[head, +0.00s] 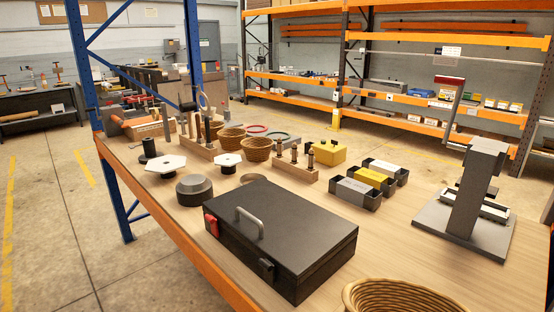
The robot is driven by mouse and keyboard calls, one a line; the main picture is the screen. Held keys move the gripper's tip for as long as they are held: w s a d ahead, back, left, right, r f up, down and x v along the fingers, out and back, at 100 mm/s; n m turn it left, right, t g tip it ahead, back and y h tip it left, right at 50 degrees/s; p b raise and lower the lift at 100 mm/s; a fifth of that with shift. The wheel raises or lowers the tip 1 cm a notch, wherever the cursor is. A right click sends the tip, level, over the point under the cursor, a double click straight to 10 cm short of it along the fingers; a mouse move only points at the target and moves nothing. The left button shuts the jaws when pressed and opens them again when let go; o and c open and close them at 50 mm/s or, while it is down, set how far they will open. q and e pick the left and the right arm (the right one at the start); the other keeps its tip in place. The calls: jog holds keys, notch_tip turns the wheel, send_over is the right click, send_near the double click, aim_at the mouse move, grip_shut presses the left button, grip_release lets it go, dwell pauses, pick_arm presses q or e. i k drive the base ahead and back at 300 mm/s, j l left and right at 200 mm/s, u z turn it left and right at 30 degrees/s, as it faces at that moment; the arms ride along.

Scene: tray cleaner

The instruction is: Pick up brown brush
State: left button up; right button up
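I cannot pick out a brown brush with certainty. At the far left end of the table, a long brown block-like item (145,130) lies beside an orange cylinder-like item (121,118); it is too small to tell whether it is a brush. Neither of my grippers is in view.
The wooden table (388,265) holds a black case (283,240) in front, a wicker basket (405,297) at the near edge, several small bins (358,193) and a grey press stand (468,195) at right. A blue rack post (190,45) rises behind the left end. Bare tabletop lies right of the case.

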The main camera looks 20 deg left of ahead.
aim_at(200, 140)
jog(key=j+z, duration=0.35)
jog(key=j, duration=1.65)
jog(key=i+j+z, duration=0.1)
jog(key=j+z, duration=0.25)
jog(key=j, duration=0.85)
jog(key=j+z, duration=0.3)
jog(key=j, duration=0.95)
jog(key=k, duration=0.05)
